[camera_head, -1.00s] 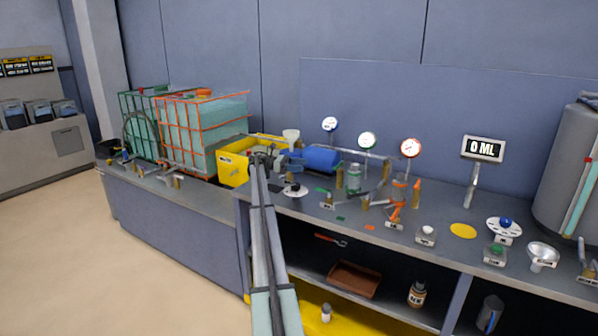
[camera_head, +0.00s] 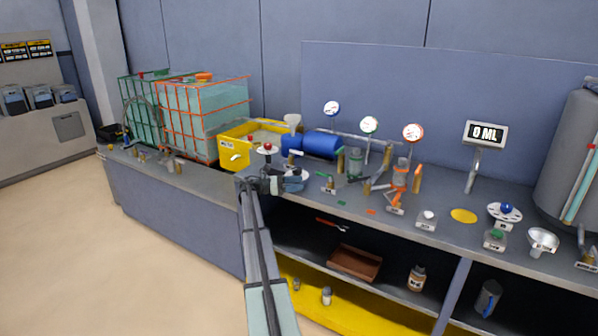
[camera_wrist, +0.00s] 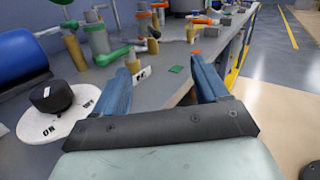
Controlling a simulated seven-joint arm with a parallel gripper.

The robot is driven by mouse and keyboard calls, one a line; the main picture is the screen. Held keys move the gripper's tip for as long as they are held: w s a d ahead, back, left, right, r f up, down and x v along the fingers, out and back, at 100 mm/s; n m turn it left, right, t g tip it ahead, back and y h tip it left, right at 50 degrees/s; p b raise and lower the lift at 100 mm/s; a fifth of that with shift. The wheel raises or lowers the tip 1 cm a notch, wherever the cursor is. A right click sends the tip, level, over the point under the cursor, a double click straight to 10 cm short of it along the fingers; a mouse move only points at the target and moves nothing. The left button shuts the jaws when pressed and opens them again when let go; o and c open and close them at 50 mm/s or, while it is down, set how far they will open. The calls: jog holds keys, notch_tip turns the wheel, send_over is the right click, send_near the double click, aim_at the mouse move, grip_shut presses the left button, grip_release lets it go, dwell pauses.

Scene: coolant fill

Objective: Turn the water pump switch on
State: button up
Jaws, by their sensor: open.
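A round black knob (camera_wrist: 52,96) on a white disc (camera_wrist: 36,128) shows at the left of the wrist view. The disc carries lettering on its near side, seen upside down, that looks like ON and OFF. A small light mark shows on the knob. In the head view, the white disc (camera_head: 299,173) is partly hidden by my gripper, in front of the blue pump body (camera_head: 320,145). My gripper (camera_head: 292,184) is open and empty, low over the counter by the disc. In the wrist view, its fingers (camera_wrist: 160,66) are to the right of the knob and apart from it.
Valves and pipes with green and orange handles (camera_wrist: 115,56) stand beyond the fingers. A green tag (camera_wrist: 176,69) lies on the counter. The counter edge is close.

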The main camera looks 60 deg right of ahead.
jog(key=s+a+n+t+h, duration=0.1)
jog(key=a+n+h, duration=0.1)
jog(key=n+t+h, duration=0.5)
jog(key=n+t, duration=0.2)
jog(key=t, duration=0.6)
send_near(299, 170)
jog(key=d, duration=0.8)
jog(key=d+f, duration=0.1)
jog(key=d, duration=0.3)
jog(key=shift+w+d+f, duration=0.1)
jog(key=shift+w, duration=0.3)
